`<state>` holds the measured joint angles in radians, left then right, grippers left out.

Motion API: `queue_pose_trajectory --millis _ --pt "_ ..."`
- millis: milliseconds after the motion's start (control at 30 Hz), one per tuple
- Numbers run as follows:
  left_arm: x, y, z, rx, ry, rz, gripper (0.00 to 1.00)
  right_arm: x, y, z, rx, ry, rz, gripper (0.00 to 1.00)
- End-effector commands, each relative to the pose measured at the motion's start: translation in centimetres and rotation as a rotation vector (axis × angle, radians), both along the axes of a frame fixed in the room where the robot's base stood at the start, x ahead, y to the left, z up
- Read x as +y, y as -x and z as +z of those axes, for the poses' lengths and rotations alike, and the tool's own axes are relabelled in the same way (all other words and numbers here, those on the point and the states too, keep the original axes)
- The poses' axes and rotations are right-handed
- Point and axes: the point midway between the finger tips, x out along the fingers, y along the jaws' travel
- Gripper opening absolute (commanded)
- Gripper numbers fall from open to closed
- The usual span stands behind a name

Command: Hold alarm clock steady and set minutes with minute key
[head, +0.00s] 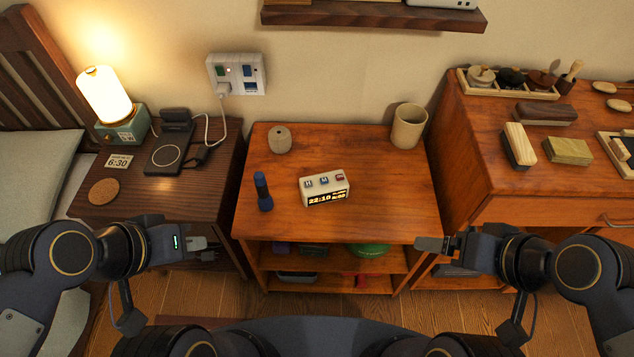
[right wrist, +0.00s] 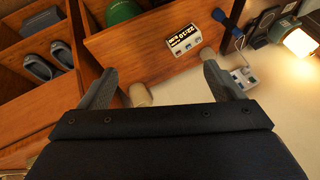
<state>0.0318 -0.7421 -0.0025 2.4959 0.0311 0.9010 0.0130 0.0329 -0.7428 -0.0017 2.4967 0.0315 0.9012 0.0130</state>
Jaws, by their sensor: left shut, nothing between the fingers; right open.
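The alarm clock (head: 325,190) is a small cream box with a lit display on its front. It stands on the middle of the low wooden table (head: 375,215). Its top has two blue keys and one red key; which is the minute key is too small to tell surely. It also shows in the right wrist view (right wrist: 184,40). My right gripper (head: 430,243) is open and empty, in front of the table's right side. Both are apart from the clock.
A dark blue flashlight (head: 263,192) stands left of the clock. A round pot (head: 280,140) and a tan cup (head: 408,126) are behind it. A nightstand (head: 130,205) with a lit lamp (head: 106,96) is left, a higher dresser (head: 480,150) right. The table's front is clear.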

Motion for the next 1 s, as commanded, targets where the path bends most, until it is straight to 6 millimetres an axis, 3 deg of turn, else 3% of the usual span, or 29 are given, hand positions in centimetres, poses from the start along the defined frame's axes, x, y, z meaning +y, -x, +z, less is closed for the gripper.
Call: queue_pose_trajectory --millis 200,300,467,667,867,1000 --pt "0.0 0.0 0.0 0.000 0.000 0.000 0.00 0.0 0.0 0.0 0.000 0.000 0.000 0.87" --pt "0.0 0.0 -0.2 0.000 0.000 0.000 0.00 0.0 -0.1 -0.1 0.004 -0.005 -0.002 0.99" --pt "0.0 0.0 -1.9 0.000 0.000 0.000 0.00 0.3 -1.2 -1.0 0.066 -0.078 -0.039 1.00" --pt "0.0 0.0 -6.5 0.000 0.000 0.000 0.00 1.4 -5.6 -3.4 0.273 -0.298 -0.169 1.00" --pt "0.0 0.0 -11.0 0.000 0.000 0.000 0.00 2.9 -11.6 -6.6 0.524 -0.529 -0.324 1.00" --pt "-0.1 0.0 -14.1 0.000 0.000 0.000 0.00 4.1 -16.3 -9.8 0.704 -0.672 -0.429 1.00"
